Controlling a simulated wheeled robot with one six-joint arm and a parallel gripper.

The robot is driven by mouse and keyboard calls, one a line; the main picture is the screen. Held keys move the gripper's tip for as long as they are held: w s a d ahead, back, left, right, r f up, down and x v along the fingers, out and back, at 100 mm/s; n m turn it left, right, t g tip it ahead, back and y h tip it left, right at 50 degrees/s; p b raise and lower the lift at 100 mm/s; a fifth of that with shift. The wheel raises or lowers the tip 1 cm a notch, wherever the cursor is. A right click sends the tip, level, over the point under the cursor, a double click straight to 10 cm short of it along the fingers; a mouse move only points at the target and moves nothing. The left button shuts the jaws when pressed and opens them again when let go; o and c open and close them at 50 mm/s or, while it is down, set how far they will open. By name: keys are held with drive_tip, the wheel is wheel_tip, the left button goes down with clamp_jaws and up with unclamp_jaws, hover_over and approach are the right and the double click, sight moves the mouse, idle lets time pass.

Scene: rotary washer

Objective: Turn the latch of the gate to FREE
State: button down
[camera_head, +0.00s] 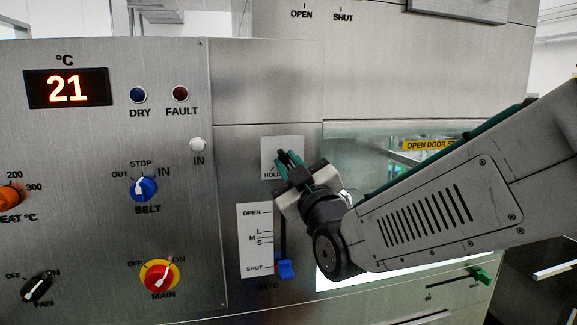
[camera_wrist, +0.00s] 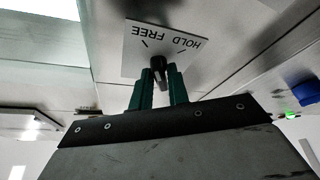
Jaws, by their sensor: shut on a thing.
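The latch's light plate (camera_head: 268,150) is on the steel panel above the gate's slider, with HOLD readable and the rest hidden behind my gripper. In the wrist view the plate (camera_wrist: 131,60) appears upside down, with FREE on the left and HOLD on the right, each with a tick mark. The dark latch knob (camera_wrist: 157,63) is between the green fingers of my gripper (camera_wrist: 160,75), which is shut on it. My gripper also shows in the head view (camera_head: 288,160). I cannot tell which mark the knob points to.
Below the latch, the blue slider handle (camera_head: 285,269) is by SHUT on the scale plate (camera_head: 254,241). To the left are the blue BELT knob (camera_head: 143,188), the MAIN switch (camera_head: 160,276) and a display (camera_head: 67,88) reading 21. My arm covers part of the window on the right.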

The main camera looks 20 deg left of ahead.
drive_tip(key=shift+n+g+y, duration=0.3)
drive_tip(key=shift+n+g, duration=0.3)
drive_tip(key=shift+n, duration=0.5)
drive_tip(key=c, duration=1.5)
unclamp_jaws()
drive_tip(key=v, duration=0.7)
drive_tip(key=shift+s+d+f, duration=0.1)
drive_tip(key=shift+s+d, duration=0.1)
drive_tip(key=shift+d, duration=0.2)
